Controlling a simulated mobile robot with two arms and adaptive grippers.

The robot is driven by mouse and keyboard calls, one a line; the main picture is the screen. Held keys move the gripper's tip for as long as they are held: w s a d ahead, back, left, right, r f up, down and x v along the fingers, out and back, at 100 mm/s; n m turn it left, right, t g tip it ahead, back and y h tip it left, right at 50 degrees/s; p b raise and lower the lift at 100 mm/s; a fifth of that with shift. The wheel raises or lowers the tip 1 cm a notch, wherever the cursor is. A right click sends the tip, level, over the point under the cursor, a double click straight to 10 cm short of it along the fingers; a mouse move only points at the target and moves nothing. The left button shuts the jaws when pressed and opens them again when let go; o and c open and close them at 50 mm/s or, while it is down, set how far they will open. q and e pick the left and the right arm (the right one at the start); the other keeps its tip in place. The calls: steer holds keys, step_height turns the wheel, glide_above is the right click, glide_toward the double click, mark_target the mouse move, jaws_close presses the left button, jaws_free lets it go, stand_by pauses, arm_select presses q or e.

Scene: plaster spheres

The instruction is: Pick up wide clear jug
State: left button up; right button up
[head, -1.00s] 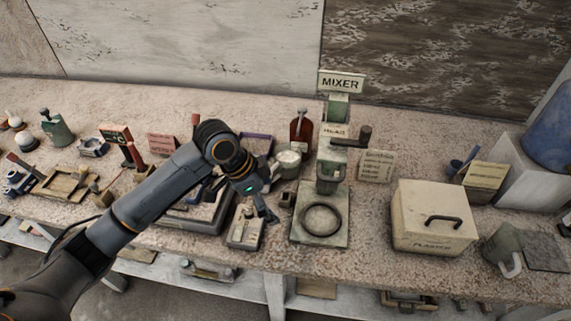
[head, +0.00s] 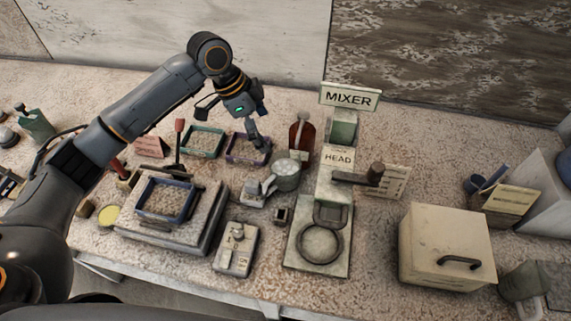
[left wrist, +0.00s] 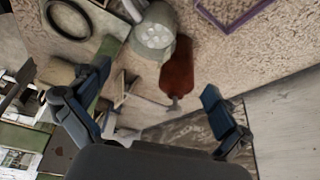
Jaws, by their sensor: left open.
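A grey-green, partly see-through jug (head: 524,284) with a pale handle stands at the lower right of the bench in the head view, right of the cream box; it may be the wide clear jug, but I cannot be sure. The lower right picture edge is close to it. My left gripper (head: 232,128) is open and empty, above the back of the bench near the small trays, far to the left of this jug. In the left wrist view the open fingers (left wrist: 155,82) have nothing between them that they touch. My right gripper is not in view.
The mixer (head: 335,185) stands mid-bench, with a red-brown bottle (head: 301,134) and a pale pot (head: 286,175) beside it. A cream box (head: 445,235) stands to its right. A blue-rimmed tray (head: 166,200) sits on a slab at left. The back wall is close behind.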

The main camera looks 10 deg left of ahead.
arm_select(q)
steer(key=p, duration=0.1)
glide_toward(282, 164)
steer(key=s+d+r, duration=0.1)
steer(key=s+d, duration=0.1)
steer(key=d, duration=0.1)
steer(key=f, duration=0.1)
steer(key=f+p, duration=0.1)
steer(key=s+f+p, duration=0.1)
steer(key=shift+d, duration=0.35)
steer(key=shift+x, duration=1.1)
steer(key=shift+w+f, duration=0.15)
steer(key=shift+f, duration=0.1)
steer(key=shift+c, duration=1.3)
steer(key=c, duration=1.1)
steer(key=shift+r, duration=0.1)
steer(key=c, duration=0.3)
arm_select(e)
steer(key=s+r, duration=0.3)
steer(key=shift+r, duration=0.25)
